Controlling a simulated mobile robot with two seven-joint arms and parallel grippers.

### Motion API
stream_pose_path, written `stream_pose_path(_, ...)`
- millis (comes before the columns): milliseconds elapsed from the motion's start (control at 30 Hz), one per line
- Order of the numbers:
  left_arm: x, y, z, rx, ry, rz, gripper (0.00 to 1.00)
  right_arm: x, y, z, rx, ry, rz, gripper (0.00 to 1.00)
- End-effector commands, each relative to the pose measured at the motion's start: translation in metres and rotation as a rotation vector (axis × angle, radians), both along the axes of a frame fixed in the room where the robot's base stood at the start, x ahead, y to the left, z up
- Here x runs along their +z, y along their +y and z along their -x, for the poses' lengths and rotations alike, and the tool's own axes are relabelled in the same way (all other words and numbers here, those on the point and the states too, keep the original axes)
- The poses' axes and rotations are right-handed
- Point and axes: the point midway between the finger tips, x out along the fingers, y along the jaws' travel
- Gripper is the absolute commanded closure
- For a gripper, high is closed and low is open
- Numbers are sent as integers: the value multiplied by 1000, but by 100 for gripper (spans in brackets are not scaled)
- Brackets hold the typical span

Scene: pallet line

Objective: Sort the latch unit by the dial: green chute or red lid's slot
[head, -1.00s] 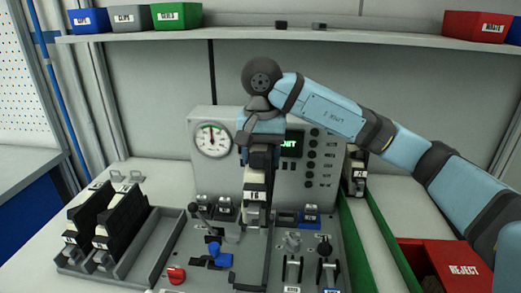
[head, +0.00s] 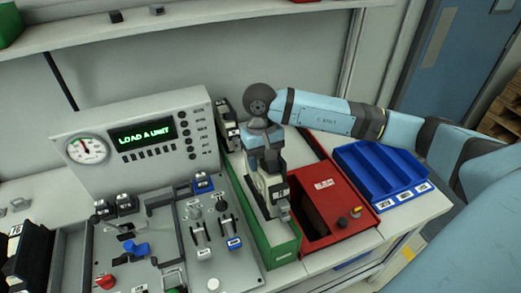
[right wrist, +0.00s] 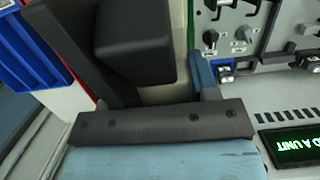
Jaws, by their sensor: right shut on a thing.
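My right gripper (head: 266,165) is shut on a black and pale grey latch unit (head: 270,195), held upright over the near part of the green chute (head: 284,253). I cannot tell whether the unit touches the chute floor. In the right wrist view the dark body of the unit (right wrist: 135,45) fills the upper middle. The red box (head: 340,225) with its lid and dark slot stands just right of the chute. The round dial (head: 88,150) is on the grey panel at left; its needle is too small to read now. My left gripper is not in view.
Another unit (head: 228,125) stands at the chute's far end. The panel's screen (head: 143,134) reads "LOAD A UNIT". A blue divided tray (head: 385,172) lies right of the red box. The fixture deck (head: 150,240) with levers and knobs is at left.

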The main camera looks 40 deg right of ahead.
Motion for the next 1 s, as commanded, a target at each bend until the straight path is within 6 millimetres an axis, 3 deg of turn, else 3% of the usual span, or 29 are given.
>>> stream_pose_path(300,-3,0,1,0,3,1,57,-20,0,0,-2,1,0,98)
stream_pose_path(700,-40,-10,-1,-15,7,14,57,-53,0,0,-1,-1,0,98)
stream_pose_path(1000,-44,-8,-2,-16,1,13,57,-58,0,0,-2,-1,1,98)
